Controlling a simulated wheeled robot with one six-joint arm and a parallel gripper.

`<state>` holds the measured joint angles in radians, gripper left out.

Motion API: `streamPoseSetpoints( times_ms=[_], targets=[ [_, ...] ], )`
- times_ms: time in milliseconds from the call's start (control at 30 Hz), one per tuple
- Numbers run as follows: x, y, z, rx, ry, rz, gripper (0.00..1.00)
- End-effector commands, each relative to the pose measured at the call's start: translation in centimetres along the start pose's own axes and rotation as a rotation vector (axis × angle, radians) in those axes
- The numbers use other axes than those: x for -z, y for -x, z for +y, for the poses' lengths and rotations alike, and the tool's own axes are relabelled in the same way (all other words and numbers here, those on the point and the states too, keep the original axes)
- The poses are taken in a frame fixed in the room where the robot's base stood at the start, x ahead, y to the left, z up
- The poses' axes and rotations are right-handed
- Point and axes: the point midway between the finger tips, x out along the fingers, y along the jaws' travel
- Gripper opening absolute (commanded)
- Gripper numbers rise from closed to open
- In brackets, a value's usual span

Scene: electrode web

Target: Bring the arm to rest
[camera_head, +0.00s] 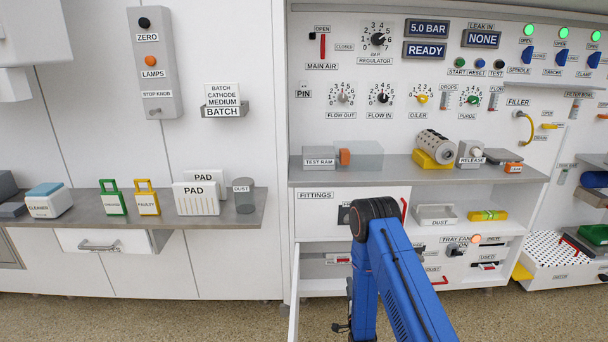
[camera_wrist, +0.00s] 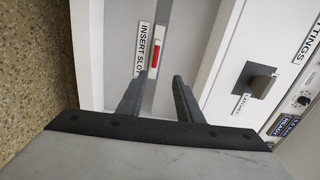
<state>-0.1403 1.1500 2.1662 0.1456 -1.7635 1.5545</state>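My arm (camera_head: 400,280) is blue and reaches up from the bottom of the head view in front of the lower cabinet, with a black joint at its top. My gripper (camera_wrist: 160,75) shows in the wrist view as two dark fingers with a clear gap between them. It is open, and I see nothing held between the fingers. Beyond the fingers is a white panel with an INSERT SLOT label (camera_wrist: 143,48) and a red piece (camera_wrist: 155,55). I cannot tell how close the fingertips are to it. In the head view my arm hides part of the cabinet.
The FITTINGS front (camera_head: 316,196) and its dark knob (camera_wrist: 257,80) are close to my arm. A grey shelf (camera_head: 330,178) juts out above. The left counter (camera_head: 90,207) holds pads and tags. The floor (camera_head: 150,315) at left is clear.

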Motion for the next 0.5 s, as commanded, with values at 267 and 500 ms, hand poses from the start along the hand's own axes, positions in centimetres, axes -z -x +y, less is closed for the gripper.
streamPoseSetpoints(
  times_ms=[267,500],
  targets=[
    [0.7,-3.0,-6.9,-0.102,0.118,-0.008,0.33],
    [1.3,-3.9,-12.6,-0.196,0.228,-0.032,0.33]
  ],
)
